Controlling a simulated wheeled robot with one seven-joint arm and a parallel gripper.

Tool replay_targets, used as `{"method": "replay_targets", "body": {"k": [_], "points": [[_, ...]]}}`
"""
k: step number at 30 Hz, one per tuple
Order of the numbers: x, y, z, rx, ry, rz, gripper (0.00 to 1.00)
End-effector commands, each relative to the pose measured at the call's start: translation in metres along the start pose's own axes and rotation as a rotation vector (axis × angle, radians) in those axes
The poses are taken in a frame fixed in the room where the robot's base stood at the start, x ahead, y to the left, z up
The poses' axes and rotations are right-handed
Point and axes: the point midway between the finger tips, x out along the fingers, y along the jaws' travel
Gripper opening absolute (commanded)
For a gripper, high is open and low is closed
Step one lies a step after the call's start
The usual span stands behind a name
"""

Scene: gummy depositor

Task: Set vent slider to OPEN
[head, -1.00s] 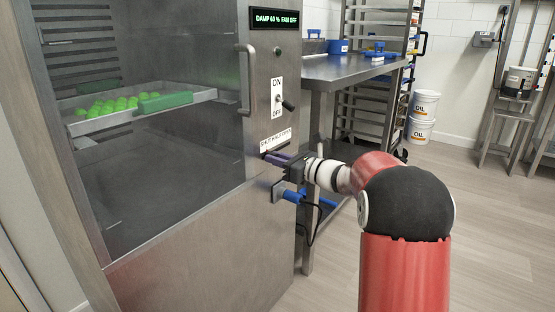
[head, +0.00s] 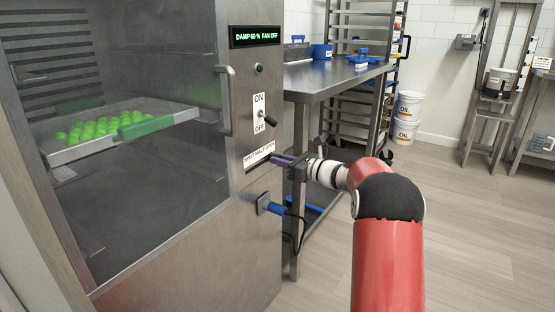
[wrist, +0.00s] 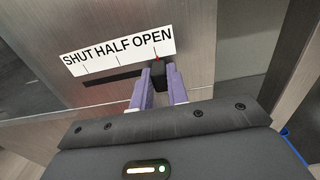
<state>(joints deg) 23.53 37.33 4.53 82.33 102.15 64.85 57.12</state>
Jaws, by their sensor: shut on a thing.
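The vent slider is a black knob (wrist: 178,76) at the right end of a dark slot (wrist: 110,77) in the steel cabinet front. Above the slot is a white label (wrist: 118,50) reading SHUT, HALF, OPEN. A small red pointer (wrist: 157,59) stands under the word OPEN, at or very near its tick. My gripper (wrist: 164,88) is shut on the knob, with a purple finger on each side. In the head view my gripper (head: 280,160) reaches the cabinet front from the right, just below the label (head: 259,153), and hides the knob there.
A blue part (head: 270,207) with a cable sticks out below.

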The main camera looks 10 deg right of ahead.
Motion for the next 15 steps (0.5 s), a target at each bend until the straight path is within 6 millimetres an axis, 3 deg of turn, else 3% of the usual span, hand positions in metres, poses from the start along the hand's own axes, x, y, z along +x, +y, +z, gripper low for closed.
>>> {"method": "replay_targets", "body": {"k": [6, 7, 9, 11, 15], "points": [[-0.0013, -0.0044, 0.0023, -0.003, -0.003, -0.015, 0.00], [-0.0014, -0.0045, 0.0023, -0.003, -0.003, -0.015, 0.20], [-0.0014, -0.0044, 0.0023, -0.003, -0.003, -0.014, 0.29], [-0.0014, -0.0040, 0.0021, -0.003, -0.003, -0.013, 0.37], [-0.0010, -0.0031, 0.0017, -0.002, -0.002, -0.011, 0.38]]}}
